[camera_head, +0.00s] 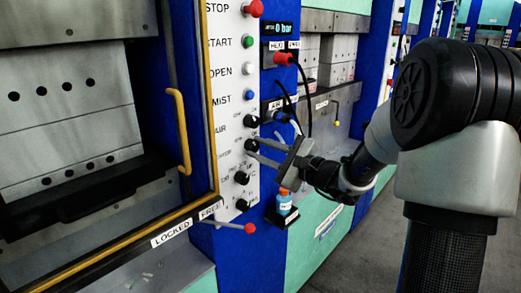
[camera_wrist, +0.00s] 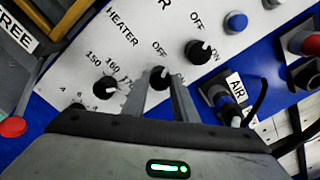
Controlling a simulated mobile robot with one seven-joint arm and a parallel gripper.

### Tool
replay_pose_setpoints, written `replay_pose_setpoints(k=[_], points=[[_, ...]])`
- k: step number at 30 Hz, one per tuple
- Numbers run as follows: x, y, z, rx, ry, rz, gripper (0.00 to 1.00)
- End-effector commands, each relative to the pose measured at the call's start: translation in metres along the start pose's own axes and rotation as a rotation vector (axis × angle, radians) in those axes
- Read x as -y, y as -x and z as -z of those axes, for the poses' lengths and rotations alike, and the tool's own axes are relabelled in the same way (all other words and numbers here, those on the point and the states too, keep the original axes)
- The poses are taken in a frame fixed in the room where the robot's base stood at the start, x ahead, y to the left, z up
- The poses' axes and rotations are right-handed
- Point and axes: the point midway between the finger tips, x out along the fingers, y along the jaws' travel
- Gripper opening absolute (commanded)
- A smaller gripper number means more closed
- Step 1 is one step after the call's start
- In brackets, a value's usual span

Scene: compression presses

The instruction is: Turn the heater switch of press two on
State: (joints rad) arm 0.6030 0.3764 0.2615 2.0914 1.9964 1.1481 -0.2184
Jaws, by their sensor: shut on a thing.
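The heater switch is a small black knob (camera_wrist: 160,77) on the white control panel, with "OFF" printed beside it and "HEATER" nearby. In the head view it is the black knob (camera_head: 251,145) below another similar one. My gripper (camera_head: 253,149) reaches the panel from the right, its two fingers on either side of this knob. The wrist view shows the fingers (camera_wrist: 158,88) closed on the knob, partly hiding it. Its exact pointing direction is hard to read. No press number is legible.
Another black OFF/ON knob (camera_wrist: 200,52) sits close by, and a temperature dial (camera_wrist: 104,87) is on the other side. A red-tipped lever (camera_head: 249,228) sticks out below the panel. A blue bottle (camera_head: 284,203) stands on a small shelf beneath my gripper.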

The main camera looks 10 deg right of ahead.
Motion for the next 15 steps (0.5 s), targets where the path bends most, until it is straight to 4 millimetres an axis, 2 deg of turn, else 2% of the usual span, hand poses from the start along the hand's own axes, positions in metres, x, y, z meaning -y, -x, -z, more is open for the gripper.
replay_pose_setpoints(k=[8,15], points=[[0.0008,0.0001,-0.0011,0.0,-0.075,-0.001,0.03],[0.0012,-0.0002,-0.0025,0.001,-0.252,-0.002,0.03]])
